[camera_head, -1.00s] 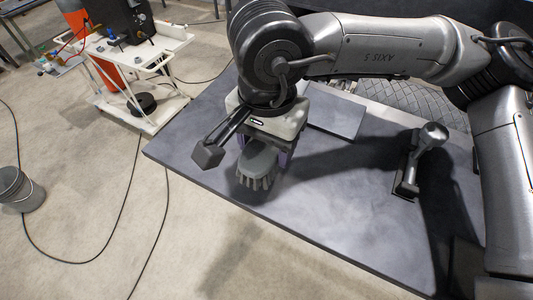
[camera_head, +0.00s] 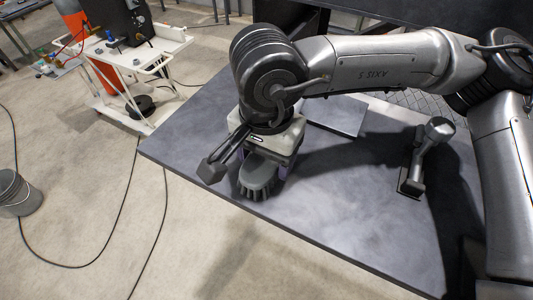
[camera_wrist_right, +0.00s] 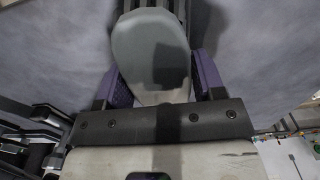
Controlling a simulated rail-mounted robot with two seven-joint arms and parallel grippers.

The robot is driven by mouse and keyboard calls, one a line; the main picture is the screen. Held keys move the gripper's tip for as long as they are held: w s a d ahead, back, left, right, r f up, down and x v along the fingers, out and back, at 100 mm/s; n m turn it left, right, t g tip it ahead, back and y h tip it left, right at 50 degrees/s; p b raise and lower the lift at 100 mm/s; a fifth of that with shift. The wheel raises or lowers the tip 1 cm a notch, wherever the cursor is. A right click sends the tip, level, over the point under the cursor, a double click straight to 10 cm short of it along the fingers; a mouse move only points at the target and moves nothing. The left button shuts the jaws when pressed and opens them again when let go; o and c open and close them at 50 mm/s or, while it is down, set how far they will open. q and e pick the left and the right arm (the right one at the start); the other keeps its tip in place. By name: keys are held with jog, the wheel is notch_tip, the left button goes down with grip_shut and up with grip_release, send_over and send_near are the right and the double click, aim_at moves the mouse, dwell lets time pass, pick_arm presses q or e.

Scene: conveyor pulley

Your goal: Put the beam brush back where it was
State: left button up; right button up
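The beam brush (camera_head: 258,180) is a grey block with short bristles, low over or on the near left part of the dark table (camera_head: 310,225). I cannot tell whether it touches the table. My right gripper (camera_head: 272,160) is shut on it from above, pointing down. In the right wrist view the brush's smooth grey body (camera_wrist_right: 150,50) sits between the purple fingers of the right gripper (camera_wrist_right: 163,85). The far part of the brush and most of the fingers are hidden in the head view. My left gripper is not in view.
A metal tool with a rounded handle (camera_head: 438,130) stands on the right of the table. A flat grey plate (camera_head: 337,116) lies behind my gripper. A patterned belt (camera_head: 425,104) runs at the back. The table's front edge is near the brush. A white cart (camera_head: 135,62) stands at the left.

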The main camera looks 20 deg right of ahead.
jog(key=o, duration=0.3)
jog(key=shift+o, duration=0.2)
jog(key=shift+r, duration=0.1)
jog(key=shift+r+p, duration=0.5)
notch_tip(320, 180, up, 10)
jog(key=p, duration=0.5)
jog(key=shift+f, duration=0.1)
jog(key=shift+r+p, duration=0.4)
jog(key=shift+r, duration=0.35)
